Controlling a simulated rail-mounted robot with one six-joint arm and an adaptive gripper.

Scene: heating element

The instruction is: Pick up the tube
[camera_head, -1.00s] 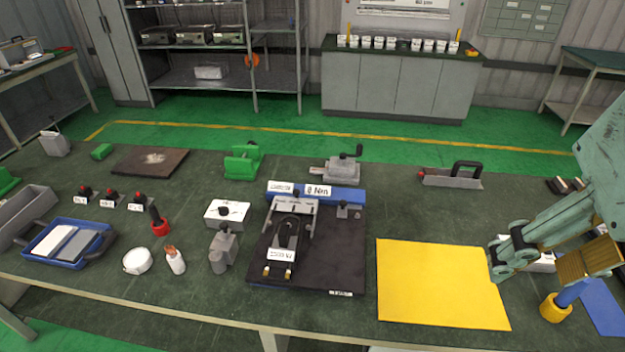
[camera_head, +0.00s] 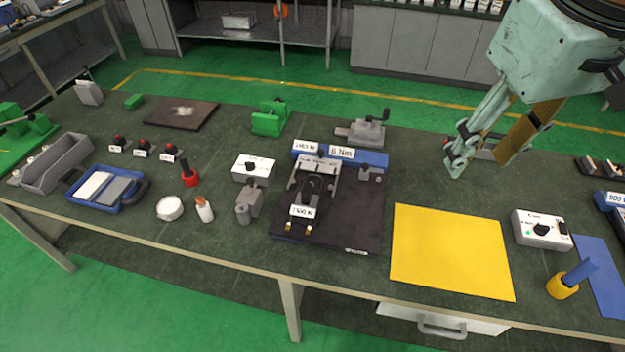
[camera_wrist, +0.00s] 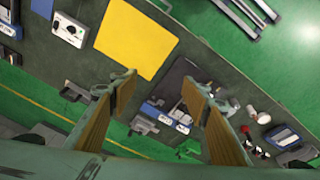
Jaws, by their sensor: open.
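No thing is plainly labelled as the tube. A blue cylinder (camera_head: 580,271) leans upright in a yellow ring-shaped base (camera_head: 562,287) at the front right. I cannot tell which of the two is the tube. My gripper (camera_head: 482,160) is open and empty over the back right of the table, far from the bottle and behind the blue cylinder. Its spread fingers also show in the wrist view (camera_wrist: 160,84).
A dark fixture plate (camera_head: 345,225) with a clamp is mid-table. A yellow mat (camera_head: 450,252) lies right of it, flat and bare. A white box with a knob (camera_head: 541,230) stands beside the mat. A blue tray (camera_head: 105,190) and a grey bin (camera_head: 55,163) are at left.

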